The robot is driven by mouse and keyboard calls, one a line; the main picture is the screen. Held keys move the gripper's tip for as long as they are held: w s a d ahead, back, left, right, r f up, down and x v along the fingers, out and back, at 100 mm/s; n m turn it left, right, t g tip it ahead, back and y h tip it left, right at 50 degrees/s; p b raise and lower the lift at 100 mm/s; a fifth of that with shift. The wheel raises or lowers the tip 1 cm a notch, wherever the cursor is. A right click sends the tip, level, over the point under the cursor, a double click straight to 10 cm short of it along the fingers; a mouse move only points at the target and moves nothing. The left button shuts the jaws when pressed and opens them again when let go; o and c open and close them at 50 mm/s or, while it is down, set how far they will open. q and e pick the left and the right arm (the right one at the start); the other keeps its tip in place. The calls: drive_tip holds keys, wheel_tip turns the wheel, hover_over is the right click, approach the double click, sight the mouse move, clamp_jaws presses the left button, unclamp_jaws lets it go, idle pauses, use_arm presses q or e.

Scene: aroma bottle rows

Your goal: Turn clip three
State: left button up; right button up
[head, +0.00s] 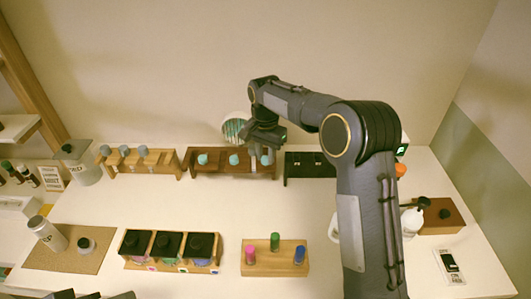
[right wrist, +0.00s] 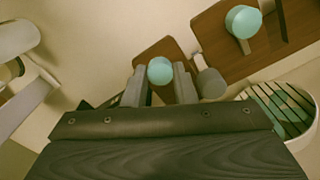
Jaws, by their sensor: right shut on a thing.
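A dark brown wooden rack (head: 220,176) at the back middle carries teal-knobbed clips in a row. The left clip (head: 202,159) and the middle clip (head: 234,159) show clearly. The rightmost clip is partly covered by my right gripper (head: 262,155), which reaches down over the rack's right end. In the right wrist view my right gripper (right wrist: 160,86) is shut on this clip, its teal knob (right wrist: 160,70) between the two grey fingers. Another teal-knobbed clip (right wrist: 243,21) stands apart at the upper right there. My left gripper is not in view.
A lighter rack with grey-knobbed clips (head: 142,151) stands left, a black rack (head: 305,166) right. A round slatted disc (head: 234,127) is behind the gripper. In front are black-topped boxes (head: 168,245) and a wooden block with coloured pegs (head: 275,262). The table's middle is clear.

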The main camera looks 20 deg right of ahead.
sight(266, 157)
drive_tip(key=shift+w+r+m, duration=0.1)
drive_tip(key=shift+m, duration=1.4)
drive_tip(key=o, duration=1)
drive_tip(key=shift+r+b, duration=0.3)
drive_tip(key=shift+r, duration=3.55)
